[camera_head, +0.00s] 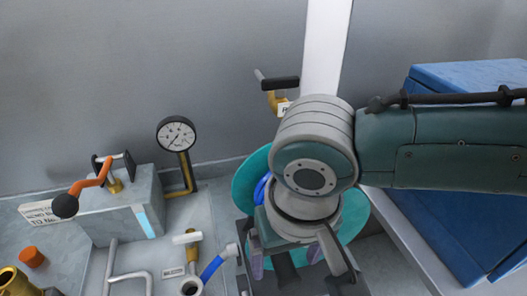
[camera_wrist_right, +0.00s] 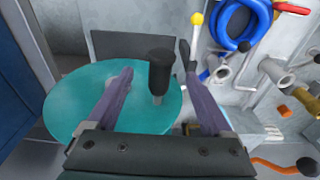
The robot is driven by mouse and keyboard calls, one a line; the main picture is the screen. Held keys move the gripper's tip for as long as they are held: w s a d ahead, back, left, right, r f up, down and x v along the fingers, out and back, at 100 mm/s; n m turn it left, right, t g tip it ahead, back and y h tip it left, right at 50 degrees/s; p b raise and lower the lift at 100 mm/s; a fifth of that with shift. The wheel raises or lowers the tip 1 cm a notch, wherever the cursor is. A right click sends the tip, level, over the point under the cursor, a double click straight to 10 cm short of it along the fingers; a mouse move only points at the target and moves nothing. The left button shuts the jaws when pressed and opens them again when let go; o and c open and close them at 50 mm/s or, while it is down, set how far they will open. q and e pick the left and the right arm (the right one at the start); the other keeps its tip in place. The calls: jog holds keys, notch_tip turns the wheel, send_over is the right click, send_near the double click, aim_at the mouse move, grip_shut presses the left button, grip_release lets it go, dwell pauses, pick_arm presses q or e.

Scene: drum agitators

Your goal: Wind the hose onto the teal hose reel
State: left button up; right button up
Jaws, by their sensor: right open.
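The teal hose reel (camera_head: 248,182) stands behind my right arm in the head view, which hides its middle. Its flat teal disc (camera_wrist_right: 75,103) shows below the fingers in the right wrist view. A black upright crank handle (camera_wrist_right: 160,70) rises from the disc. My right gripper (camera_wrist_right: 157,64) is open, with one purple finger on each side of the handle in the picture; I see no contact. In the head view the right gripper (camera_head: 286,264) points down at the reel. Blue hose (camera_head: 211,268) shows left of it, and a blue coil (camera_wrist_right: 241,22) in the wrist view. My left gripper is out of view.
A pressure gauge (camera_head: 176,134) and a block with an orange crank (camera_head: 92,186) stand at left. A black-handled valve (camera_head: 278,86) is on the wall. A blue box (camera_head: 470,76) is at right. An orange cap (camera_head: 32,257) lies on the left surface.

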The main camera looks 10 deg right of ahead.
jog(key=shift+w+f, duration=0.1)
jog(key=shift+f, duration=0.55)
jog(key=shift+r, duration=0.1)
jog(key=shift+c, duration=0.3)
grip_shut()
dwell(0.4)
dwell(0.4)
